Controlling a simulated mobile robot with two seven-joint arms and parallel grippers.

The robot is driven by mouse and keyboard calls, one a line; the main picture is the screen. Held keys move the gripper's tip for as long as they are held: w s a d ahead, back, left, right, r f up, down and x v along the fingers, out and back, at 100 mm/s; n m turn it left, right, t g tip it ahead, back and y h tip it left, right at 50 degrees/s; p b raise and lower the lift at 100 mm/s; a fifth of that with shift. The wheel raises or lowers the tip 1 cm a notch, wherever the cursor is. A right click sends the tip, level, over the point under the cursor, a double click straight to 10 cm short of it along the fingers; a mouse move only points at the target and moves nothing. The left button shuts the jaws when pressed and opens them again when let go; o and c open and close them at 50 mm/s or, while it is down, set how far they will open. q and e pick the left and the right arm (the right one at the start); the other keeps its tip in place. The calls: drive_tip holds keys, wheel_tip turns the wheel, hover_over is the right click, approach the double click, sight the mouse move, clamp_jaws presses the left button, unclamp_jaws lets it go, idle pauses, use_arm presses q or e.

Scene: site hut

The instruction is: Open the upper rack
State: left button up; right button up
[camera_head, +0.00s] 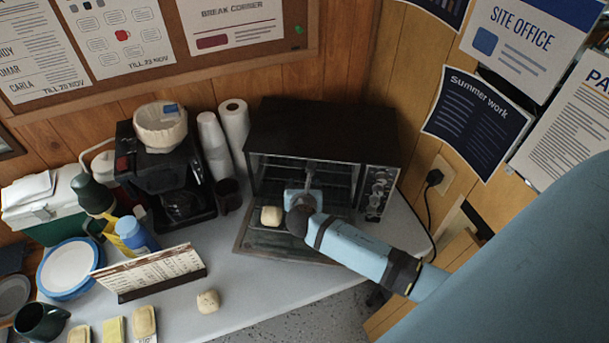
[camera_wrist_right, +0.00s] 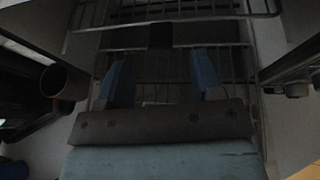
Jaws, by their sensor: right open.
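The toaster oven (camera_head: 320,130) is black and stands at the back of the counter, its door (camera_head: 262,239) folded down open. Wire racks (camera_head: 338,180) show dimly inside it. My right gripper (camera_head: 309,184) is at the oven's mouth, pointing in. In the right wrist view the right gripper (camera_wrist_right: 162,72) has its two blue fingers spread, with no rack clearly gripped. The upper rack (camera_wrist_right: 225,14) shows as wire bars at the top of that view; more rack bars (camera_wrist_right: 150,90) lie behind the fingers. Contact cannot be told. My left gripper is out of view.
A pale bun (camera_head: 271,216) is on the open door. A dark mug (camera_head: 228,195), paper roll (camera_head: 234,130) and coffee maker (camera_head: 165,170) stand left of the oven. Another bun (camera_head: 208,301) lies near the counter's front edge. A wall socket (camera_head: 440,175) is at right.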

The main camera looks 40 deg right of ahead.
sight(304, 176)
drive_tip(key=x, duration=0.6)
drive_tip(key=shift+r, duration=0.1)
clamp_jaws()
